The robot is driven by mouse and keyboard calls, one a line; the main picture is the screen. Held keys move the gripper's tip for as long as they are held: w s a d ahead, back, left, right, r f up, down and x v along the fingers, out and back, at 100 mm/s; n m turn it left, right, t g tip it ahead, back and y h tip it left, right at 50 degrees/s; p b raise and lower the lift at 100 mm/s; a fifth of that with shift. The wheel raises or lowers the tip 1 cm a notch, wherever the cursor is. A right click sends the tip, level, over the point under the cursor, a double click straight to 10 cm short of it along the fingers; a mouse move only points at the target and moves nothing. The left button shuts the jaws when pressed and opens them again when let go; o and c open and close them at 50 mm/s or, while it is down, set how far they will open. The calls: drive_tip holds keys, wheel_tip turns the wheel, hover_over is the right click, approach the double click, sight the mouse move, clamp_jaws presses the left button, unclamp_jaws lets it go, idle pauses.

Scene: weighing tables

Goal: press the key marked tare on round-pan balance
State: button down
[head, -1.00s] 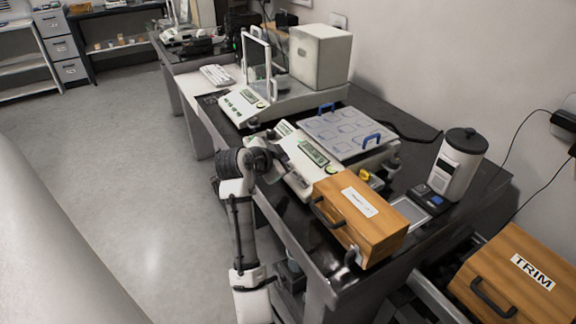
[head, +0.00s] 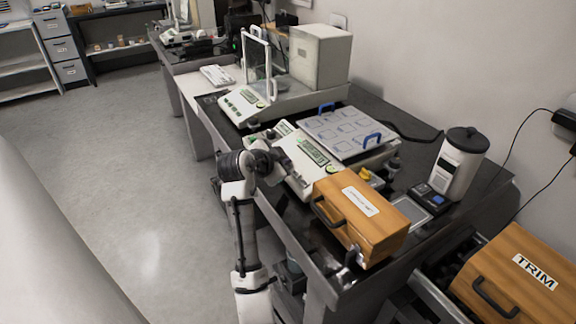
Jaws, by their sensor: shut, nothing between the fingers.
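No round pan shows clearly, so I cannot tell which balance is the round-pan one. The nearer white balance (head: 303,165) has a green display and carries a flat tray with blue handles (head: 345,130), which hides its pan. Beyond it, another white balance (head: 238,106) has green-marked keys and a glass draft shield (head: 256,62). Key labels are too small to read. My gripper (head: 277,157) is shut and empty, at the left side of the nearer balance, by the table's front edge. Its fingertips are partly hidden, and I cannot tell whether they touch anything.
A wooden box (head: 380,230) with a dark handle stands at the near end of the dark table. A white canister (head: 458,165) and small black scale (head: 428,198) are to its right. A grey box (head: 320,57) stands behind. A TRIM box (head: 520,275) is lower right. Floor at left is clear.

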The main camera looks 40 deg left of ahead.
drive_tip(key=shift+f, duration=0.25)
drive_tip(key=shift+r, duration=0.1)
idle(0.4)
drive_tip(key=shift+s+r+p, duration=0.15)
drive_tip(key=shift+r+p, duration=0.2)
drive_tip(key=shift+r, duration=0.35)
drive_tip(key=r+p, duration=0.1)
drive_tip(key=s+r+p, duration=0.1)
drive_tip(key=r, duration=0.1)
drive_tip(key=r+p, duration=0.1)
drive_tip(key=shift+s+a+r, duration=0.15)
drive_tip(key=shift+a+r, duration=0.2)
drive_tip(key=shift+r, duration=0.05)
idle(0.6)
